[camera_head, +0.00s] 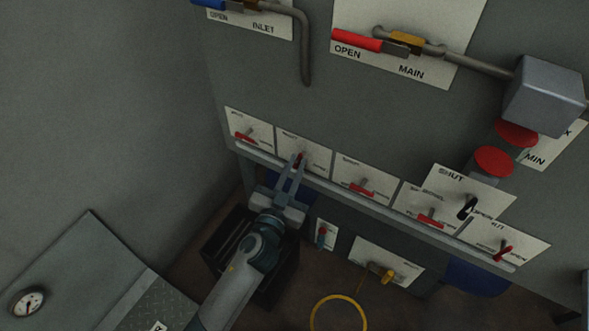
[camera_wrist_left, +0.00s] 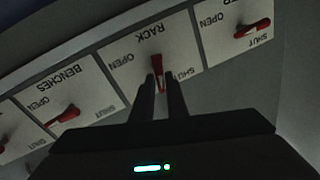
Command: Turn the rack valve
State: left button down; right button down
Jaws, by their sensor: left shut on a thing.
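The rack valve is a small red lever (camera_wrist_left: 156,64) on a white plate marked RACK, OPEN and SHUT. The lettering is upside down in the wrist view, and the lever lies between the OPEN and SHUT words. In the head view the lever (camera_head: 300,158) is on the second plate from the left in the row. My left gripper (camera_head: 293,177) reaches up to it, its two fingers closed on the lever's end; the fingertips also show in the wrist view (camera_wrist_left: 158,82). My right gripper is not in view.
Similar red levers sit on either side: the BENCHES lever (camera_wrist_left: 66,114) and another lever (camera_wrist_left: 252,29). A grey rail (camera_head: 340,192) runs below the row. Higher up are the MAIN lever (camera_head: 357,40) and a bent pipe (camera_head: 304,60). A yellow ring (camera_head: 338,297) is below.

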pick_arm(q)
jog(key=shift+f+m+b, duration=0.2)
jog(key=shift+m+b, duration=0.1)
jog(key=shift+m, duration=0.6)
jog(key=shift+s+d+f+m+h+b, duration=0.15)
jog(key=shift+m+h+b, duration=0.6)
jog(key=shift+m, duration=1.9)
jog(key=shift+w+f+m+h+b, duration=0.1)
jog(key=shift+f+m+h+b, duration=0.45)
jog(key=shift+m, duration=2.05)
jog(key=shift+s+d+r+m+h+b, duration=0.1)
jog(key=shift+m+h+b, duration=0.8)
jog(key=shift+m, duration=1.75)
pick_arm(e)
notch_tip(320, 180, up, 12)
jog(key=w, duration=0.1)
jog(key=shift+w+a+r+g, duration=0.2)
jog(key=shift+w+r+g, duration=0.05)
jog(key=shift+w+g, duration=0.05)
pick_arm(q)
jog(key=shift+f, duration=0.1)
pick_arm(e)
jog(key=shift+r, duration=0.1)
pick_arm(q)
jog(key=c, duration=1.7)
grip_release()
jog(key=shift+c, duration=0.2)
jog(key=shift+s+a, duration=0.1)
